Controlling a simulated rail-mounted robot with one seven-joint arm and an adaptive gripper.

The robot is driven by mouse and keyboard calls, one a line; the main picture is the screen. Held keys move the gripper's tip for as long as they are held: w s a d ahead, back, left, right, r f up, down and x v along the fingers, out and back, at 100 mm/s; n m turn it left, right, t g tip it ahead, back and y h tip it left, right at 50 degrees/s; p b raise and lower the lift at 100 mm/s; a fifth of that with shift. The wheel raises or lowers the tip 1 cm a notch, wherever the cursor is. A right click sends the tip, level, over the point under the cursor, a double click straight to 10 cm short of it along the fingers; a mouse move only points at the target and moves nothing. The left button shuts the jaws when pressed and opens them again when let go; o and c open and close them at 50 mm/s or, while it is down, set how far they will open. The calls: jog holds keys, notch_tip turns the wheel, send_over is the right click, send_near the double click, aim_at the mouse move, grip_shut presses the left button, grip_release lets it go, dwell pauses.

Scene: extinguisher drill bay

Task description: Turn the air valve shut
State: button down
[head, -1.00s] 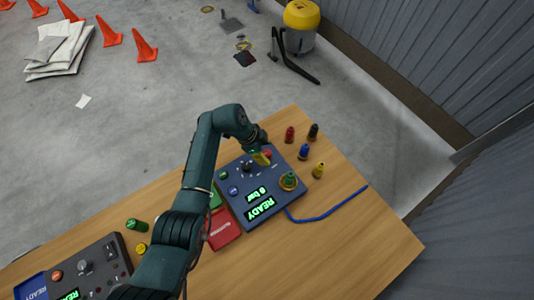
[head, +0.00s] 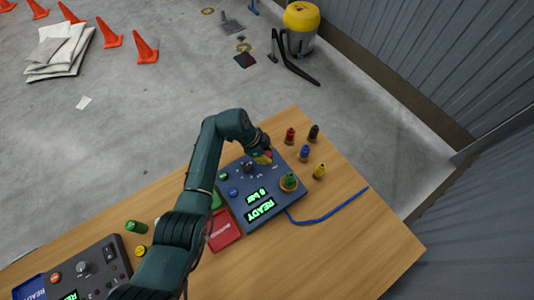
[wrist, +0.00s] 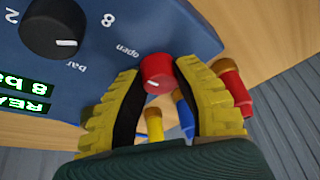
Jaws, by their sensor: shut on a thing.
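The air valve is a red knob (wrist: 157,73) with a white pointer line, on the corner of a blue control panel (wrist: 165,22). The word "open" is printed beside it. My gripper (wrist: 157,85) has its yellow fingers on either side of the knob and is shut on it. The pointer line lies toward the left finger in the wrist view. In the head view, my gripper (head: 263,158) is at the far edge of the panel (head: 238,207) and partly hides the red knob (head: 268,154).
A black dial (wrist: 55,27) and a green display (wrist: 22,95) reading "READY" and "8 bar" share the panel. Red (head: 290,136), black (head: 313,132), blue (head: 304,152) and yellow (head: 319,171) fittings stand beside it. A blue hose (head: 330,213) lies on the table.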

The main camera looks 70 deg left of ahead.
jog(key=shift+d+n+p, duration=0.1)
jog(key=shift+n+p, duration=0.3)
jog(key=shift+p, duration=0.05)
jog(key=n+y+p, duration=0.1)
jog(key=n+p, duration=0.1)
jog(key=n, duration=0.1)
jog(key=shift+r, duration=0.1)
jog(key=n+y+p, duration=0.2)
jog(key=n+p, duration=0.2)
jog(key=n, duration=0.1)
jog(key=shift+d+g, duration=0.1)
jog(key=shift+g, duration=0.3)
jog(key=n+p, duration=0.1)
jog(key=n, duration=0.1)
jog(key=n+g+y+p, duration=0.1)
jog(key=n, duration=0.1)
jog(key=shift+f+n+y, duration=0.2)
jog(key=shift+n+y, duration=0.1)
jog(key=shift+n, duration=0.1)
jog(key=shift+f+n+g+y, duration=0.15)
jog(key=shift+n+g, duration=0.25)
jog(key=shift+n, duration=0.7)
jog(key=shift+r+n+g+y, duration=0.1)
jog(key=shift+n+g+y, duration=0.25)
jog(key=shift+n, duration=0.75)
jog(key=shift+f, duration=0.1)
jog(key=c, duration=0.7)
grip_release()
jog(key=shift+w, duration=0.1)
